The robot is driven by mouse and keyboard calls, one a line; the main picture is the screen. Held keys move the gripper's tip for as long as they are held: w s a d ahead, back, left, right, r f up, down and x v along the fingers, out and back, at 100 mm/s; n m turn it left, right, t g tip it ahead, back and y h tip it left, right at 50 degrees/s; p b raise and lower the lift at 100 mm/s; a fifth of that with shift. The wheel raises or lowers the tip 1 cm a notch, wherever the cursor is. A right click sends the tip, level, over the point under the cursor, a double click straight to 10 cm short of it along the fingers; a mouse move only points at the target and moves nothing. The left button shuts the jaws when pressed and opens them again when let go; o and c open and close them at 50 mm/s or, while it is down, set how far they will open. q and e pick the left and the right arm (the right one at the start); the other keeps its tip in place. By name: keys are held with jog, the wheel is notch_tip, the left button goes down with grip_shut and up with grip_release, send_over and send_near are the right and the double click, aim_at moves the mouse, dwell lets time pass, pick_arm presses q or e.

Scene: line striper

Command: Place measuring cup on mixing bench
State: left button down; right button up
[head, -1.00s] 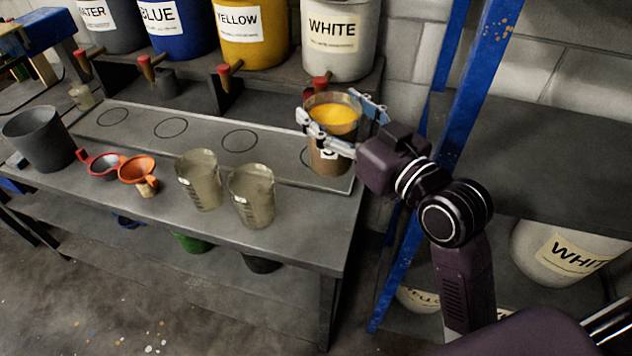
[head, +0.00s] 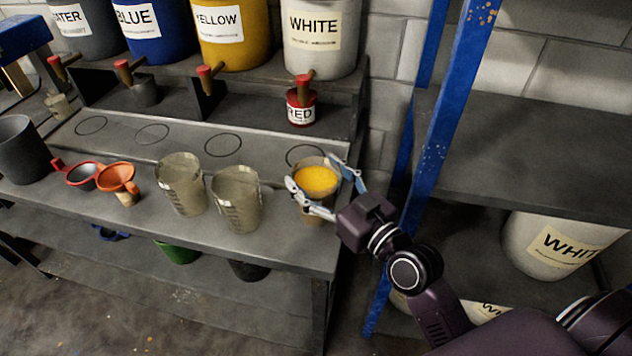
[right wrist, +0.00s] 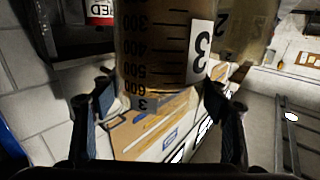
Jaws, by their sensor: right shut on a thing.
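A clear measuring cup (head: 309,211) holds yellow-orange paint and is upright at the right end of the mixing bench (head: 255,247). My right gripper (head: 317,178) is shut on this cup, its fingers around the sides below the rim. I cannot tell whether the cup's base touches the bench. In the right wrist view the cup (right wrist: 160,50) shows scale marks and a label with a 3, between the two fingers (right wrist: 160,95). Two other clear measuring cups, one (head: 181,186) and another (head: 236,201), stand to its left. My left gripper is not in view.
A red can (head: 301,109) stands behind, under the white bucket (head: 320,40). The raised strip's drawn circles are empty.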

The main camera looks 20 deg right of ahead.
jog(key=shift+f, duration=0.8)
jog(key=shift+f, duration=0.15)
jog(key=o, duration=2.1)
jog(key=shift+f, duration=0.15)
jog(key=shift+c, duration=0.2)
